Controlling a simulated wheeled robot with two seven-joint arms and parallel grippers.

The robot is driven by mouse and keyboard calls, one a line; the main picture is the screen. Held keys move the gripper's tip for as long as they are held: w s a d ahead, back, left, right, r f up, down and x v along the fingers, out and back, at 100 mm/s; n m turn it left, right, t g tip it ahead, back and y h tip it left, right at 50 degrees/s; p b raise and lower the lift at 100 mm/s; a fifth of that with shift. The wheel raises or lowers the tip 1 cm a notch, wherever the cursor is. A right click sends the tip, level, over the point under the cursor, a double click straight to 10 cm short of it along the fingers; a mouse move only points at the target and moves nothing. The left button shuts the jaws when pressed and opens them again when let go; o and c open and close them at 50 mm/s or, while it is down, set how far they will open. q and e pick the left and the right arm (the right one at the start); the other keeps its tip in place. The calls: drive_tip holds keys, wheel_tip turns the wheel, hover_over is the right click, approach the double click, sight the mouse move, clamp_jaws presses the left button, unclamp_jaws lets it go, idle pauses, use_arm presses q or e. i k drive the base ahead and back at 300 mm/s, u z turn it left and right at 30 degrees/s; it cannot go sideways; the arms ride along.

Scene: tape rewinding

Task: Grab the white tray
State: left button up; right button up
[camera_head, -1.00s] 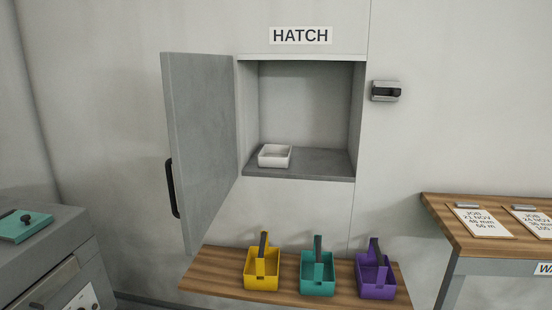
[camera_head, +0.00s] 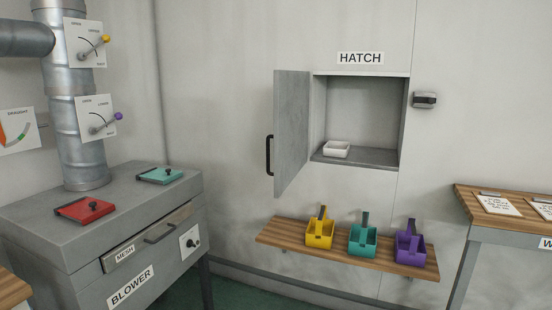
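The small white tray (camera_head: 337,149) sits on the floor of the open wall hatch (camera_head: 378,157), at its left front. The hatch door (camera_head: 292,135) stands swung open to the left, with a dark handle on it. Neither of my grippers shows in the head view.
A wooden shelf (camera_head: 290,240) below the hatch carries a yellow caddy (camera_head: 319,238), a teal caddy (camera_head: 362,244) and a purple caddy (camera_head: 410,252). The grey blower (camera_head: 130,205) stands at the left with a pipe. A wooden bench (camera_head: 478,219) stands at the right. Green floor shows between them.

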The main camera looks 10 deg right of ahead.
sight(332, 150)
drive_tip(key=z, duration=0.8)
drive_tip(key=i, duration=0.35)
drive_tip(key=z, duration=0.8)
drive_tip(key=i, duration=1.1)
drive_tip(key=u, duration=0.85)
drive_tip(key=i, duration=0.8)
drive_tip(key=u, duration=0.85)
